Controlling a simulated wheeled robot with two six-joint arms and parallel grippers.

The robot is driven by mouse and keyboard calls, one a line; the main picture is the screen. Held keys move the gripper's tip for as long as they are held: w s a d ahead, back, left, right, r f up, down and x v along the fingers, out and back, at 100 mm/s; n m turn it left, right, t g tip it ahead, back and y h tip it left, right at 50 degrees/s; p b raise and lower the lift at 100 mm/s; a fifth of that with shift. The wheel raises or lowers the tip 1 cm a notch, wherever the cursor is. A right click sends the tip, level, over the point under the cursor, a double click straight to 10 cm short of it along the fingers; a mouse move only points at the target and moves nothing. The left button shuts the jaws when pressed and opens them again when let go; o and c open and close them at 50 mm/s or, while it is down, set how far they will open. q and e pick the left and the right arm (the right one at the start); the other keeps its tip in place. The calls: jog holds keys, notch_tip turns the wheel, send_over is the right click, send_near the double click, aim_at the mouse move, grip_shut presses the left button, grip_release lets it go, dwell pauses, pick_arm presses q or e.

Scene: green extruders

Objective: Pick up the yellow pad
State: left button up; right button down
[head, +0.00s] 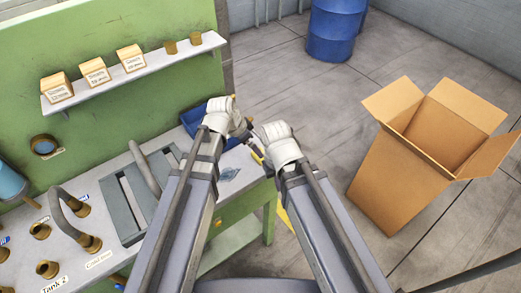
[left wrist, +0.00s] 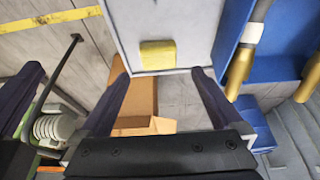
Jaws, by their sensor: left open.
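The yellow pad (left wrist: 158,54) lies flat on the light grey worktop (left wrist: 190,20), close to its edge, in the left wrist view. My left gripper (left wrist: 161,76) is open, its two dark fingers apart with the pad in the gap between them as seen from the wrist, and nothing is held. In the head view, my two wrists are close together over the end of the bench, and I cannot make out the pad there. My right gripper is mostly hidden behind its own wrist in the head view, so its jaws cannot be read.
A blue bin (left wrist: 228,38) with brass-ended parts is beside the pad. An open cardboard box (head: 398,182) stands on the floor at right, and a blue barrel (head: 333,30) is behind. The shelf (head: 140,77) holds small boxes. Floor between bench and box is clear.

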pick_arm(q)
jog(key=b+x, duration=0.2)
jog(key=shift+d+f+b, duration=0.1)
jog(key=shift+f+b, duration=0.2)
jog(key=shift+f, duration=0.05)
jog(key=shift+r, duration=0.1)
jog(key=b+x, duration=0.4)
jog(key=x, duration=0.1)
jog(key=shift+w+d+b, duration=0.1)
jog(key=shift+d+b, duration=0.15)
jog(key=shift+b, duration=0.05)
jog(key=c, duration=1.2)
